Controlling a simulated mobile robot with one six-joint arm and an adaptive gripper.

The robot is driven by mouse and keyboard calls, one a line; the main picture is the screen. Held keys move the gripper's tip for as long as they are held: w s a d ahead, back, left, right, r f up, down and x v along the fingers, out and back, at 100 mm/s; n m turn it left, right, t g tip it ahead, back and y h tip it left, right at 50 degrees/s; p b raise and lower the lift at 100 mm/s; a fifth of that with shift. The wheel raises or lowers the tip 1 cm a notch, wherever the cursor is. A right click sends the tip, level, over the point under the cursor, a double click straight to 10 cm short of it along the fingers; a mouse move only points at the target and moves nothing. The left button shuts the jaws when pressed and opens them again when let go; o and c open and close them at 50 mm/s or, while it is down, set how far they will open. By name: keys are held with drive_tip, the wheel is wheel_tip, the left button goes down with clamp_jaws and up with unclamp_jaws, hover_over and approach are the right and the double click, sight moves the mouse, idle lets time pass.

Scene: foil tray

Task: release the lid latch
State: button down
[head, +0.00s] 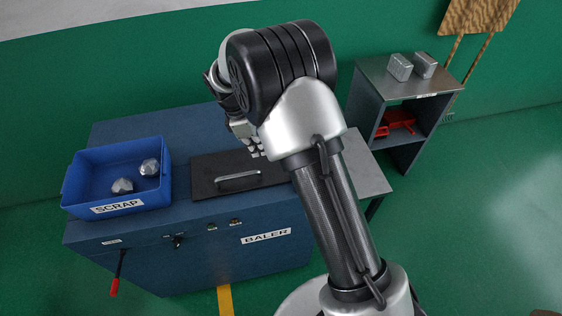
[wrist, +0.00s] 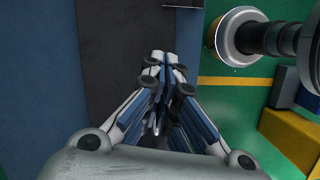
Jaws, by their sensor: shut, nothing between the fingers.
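The blue baler (head: 195,262) has a dark flat lid (head: 207,167) on its top, lying closed, with a metal bar handle (head: 238,181). A small dark fitting (head: 176,241) sits on the baler's front; I cannot tell if it is the lid latch. My gripper (head: 256,150) is above the back part of the lid, partly hidden by my arm. In the wrist view my gripper (wrist: 160,62) is shut and empty, its fingertips together over the dark lid (wrist: 110,45). I cannot tell its height above the lid.
A blue scrap bin (head: 115,208) with silvery lumps (head: 122,186) stands on the baler's left. A red-handled lever (head: 115,286) hangs at the front left. A grey side table (head: 369,178) is at right. Beyond it, a shelf unit (head: 376,88) bears two foil blocks (head: 400,67).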

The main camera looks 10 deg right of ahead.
drive_tip(key=b+x, duration=0.1)
drive_tip(key=x, duration=0.9)
drive_tip(key=shift+b, duration=0.3)
drive_tip(key=shift+s+d, duration=0.2)
drive_tip(key=shift+d, duration=0.8)
drive_tip(key=shift+s+d, duration=0.2)
drive_tip(key=shift+d, duration=0.8)
